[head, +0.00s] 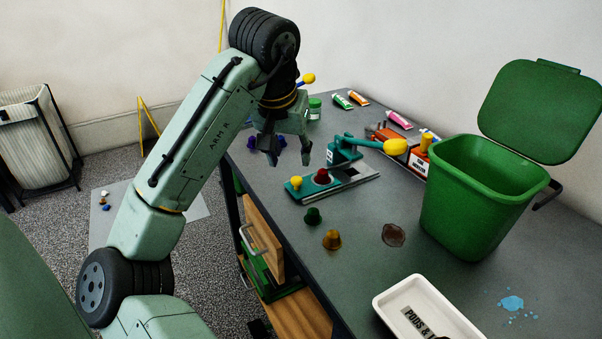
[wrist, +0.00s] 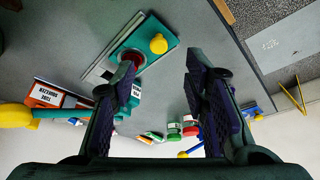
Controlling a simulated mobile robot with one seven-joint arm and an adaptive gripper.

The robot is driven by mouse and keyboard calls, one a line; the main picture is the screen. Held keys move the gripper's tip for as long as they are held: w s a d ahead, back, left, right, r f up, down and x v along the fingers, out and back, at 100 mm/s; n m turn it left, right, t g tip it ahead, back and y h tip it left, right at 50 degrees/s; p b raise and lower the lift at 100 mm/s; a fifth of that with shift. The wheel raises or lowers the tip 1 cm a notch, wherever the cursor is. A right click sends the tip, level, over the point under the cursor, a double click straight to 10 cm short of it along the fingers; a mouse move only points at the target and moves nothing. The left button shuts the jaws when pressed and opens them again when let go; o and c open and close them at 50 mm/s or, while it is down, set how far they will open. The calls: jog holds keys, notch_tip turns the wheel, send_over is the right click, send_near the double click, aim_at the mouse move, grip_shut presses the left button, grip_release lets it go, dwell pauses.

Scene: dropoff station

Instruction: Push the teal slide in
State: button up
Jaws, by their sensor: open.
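The teal slide (head: 309,187) lies on the table with a yellow knob (head: 295,183) at its near-left end and a dark red pod (head: 322,175) seated in it. It sticks out from a grey metal base (head: 352,186) under a teal press (head: 345,150), whose lever ends in a yellow grip (head: 396,146). In the wrist view, the slide (wrist: 146,32) and its knob (wrist: 158,44) show beyond the fingertips. My gripper (head: 288,151) is open and empty, above the table behind the knob. It also shows in the wrist view (wrist: 160,70), apart from the knob.
A green bin (head: 470,200) stands right, and a white tray (head: 395,303) near the front. Tubes (head: 398,119) lie at the back.

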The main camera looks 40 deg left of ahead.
aim_at(297, 179)
jog(key=p+x, duration=0.1)
jog(key=x, duration=0.7)
jog(key=shift+w+d+f, duration=0.1)
jog(key=shift+w, duration=0.1)
grip_shut()
dwell(0.5)
